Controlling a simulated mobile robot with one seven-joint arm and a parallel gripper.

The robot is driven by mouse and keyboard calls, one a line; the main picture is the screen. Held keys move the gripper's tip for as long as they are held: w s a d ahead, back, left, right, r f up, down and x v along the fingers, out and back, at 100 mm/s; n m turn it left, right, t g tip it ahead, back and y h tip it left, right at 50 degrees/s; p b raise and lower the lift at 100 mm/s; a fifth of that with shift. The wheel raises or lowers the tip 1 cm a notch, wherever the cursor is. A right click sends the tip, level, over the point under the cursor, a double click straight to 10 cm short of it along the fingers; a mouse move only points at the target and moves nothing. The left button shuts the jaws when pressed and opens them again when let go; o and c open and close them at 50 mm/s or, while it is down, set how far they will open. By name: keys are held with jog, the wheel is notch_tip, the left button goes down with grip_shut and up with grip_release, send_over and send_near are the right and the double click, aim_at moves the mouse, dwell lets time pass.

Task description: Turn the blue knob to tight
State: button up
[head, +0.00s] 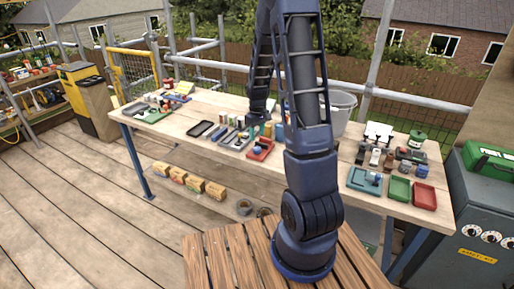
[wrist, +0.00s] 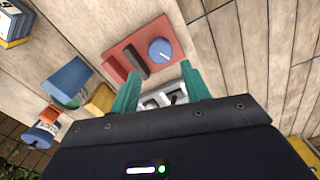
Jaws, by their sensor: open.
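The blue knob (wrist: 160,51) is a round dial with a pale mark on its face, on a red plate (wrist: 120,47) with a dark upright bar beside it. In the head view the red plate (head: 266,144) lies near the front edge of the workbench, with the knob (head: 257,149) on it. My gripper (wrist: 161,80) is open, its two green fingers apart. In the wrist view the knob shows beyond the fingertips, apart from them.
A grey tray with light parts (wrist: 165,98) shows between the fingers. A blue cup-like piece (wrist: 68,80) and a yellow block (wrist: 99,100) stand close to the left finger. A teal unit with a blue part (head: 365,180) and green and red trays lie at the bench's right.

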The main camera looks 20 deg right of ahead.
aim_at(257, 148)
notch_tip(257, 148, down, 8)
jog(key=shift+r, duration=0.1)
dwell(0.4)
jog(key=c, duration=0.7)
jog(key=shift+m, duration=0.3)
jog(key=m, duration=0.3)
jog(key=shift+m, duration=1.9)
